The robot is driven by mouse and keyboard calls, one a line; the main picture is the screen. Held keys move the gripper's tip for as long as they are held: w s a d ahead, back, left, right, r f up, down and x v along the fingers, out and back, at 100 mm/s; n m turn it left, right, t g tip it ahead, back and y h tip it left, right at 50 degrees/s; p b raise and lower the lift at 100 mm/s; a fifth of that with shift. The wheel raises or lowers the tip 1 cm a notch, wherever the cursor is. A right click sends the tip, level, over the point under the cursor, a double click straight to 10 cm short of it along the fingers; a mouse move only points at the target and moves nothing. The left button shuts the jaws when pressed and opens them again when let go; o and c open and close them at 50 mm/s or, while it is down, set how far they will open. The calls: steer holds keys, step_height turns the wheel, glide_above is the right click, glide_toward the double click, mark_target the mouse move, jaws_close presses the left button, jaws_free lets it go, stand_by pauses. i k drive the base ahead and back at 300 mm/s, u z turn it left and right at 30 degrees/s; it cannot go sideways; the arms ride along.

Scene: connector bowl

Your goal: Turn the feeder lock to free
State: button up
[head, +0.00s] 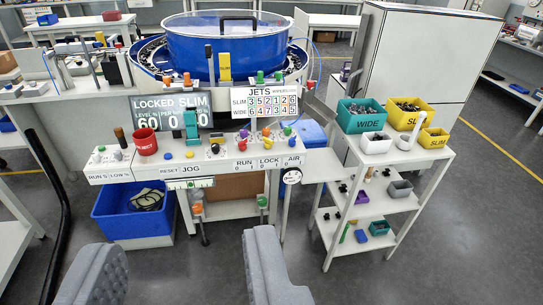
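The feeder's blue bowl (225,45) with its clear lid stands at the back centre. Its control panel (200,168) faces me below. The LOCK label (269,162) is on the panel's front edge, right of RUN and left of AIR. Several small coloured knobs sit just above these labels, too small to read their positions. The dark display (170,108) reads "LOCKED SLIM" with numbers below. My gripper (178,265) is open and empty. Its two grey fingers stand wide apart at the bottom, nearer to me than the panel and well apart from it.
A red cup (145,141) stands on the panel's left. A white shelf cart (385,166) with green and yellow bins stands at right. A black curved bar (52,220) rises at left. Grey floor is clear at lower right.

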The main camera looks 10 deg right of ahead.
mark_target(268, 144)
steer(key=k, duration=0.55)
steer(key=z, duration=0.55)
steer(key=i, duration=2)
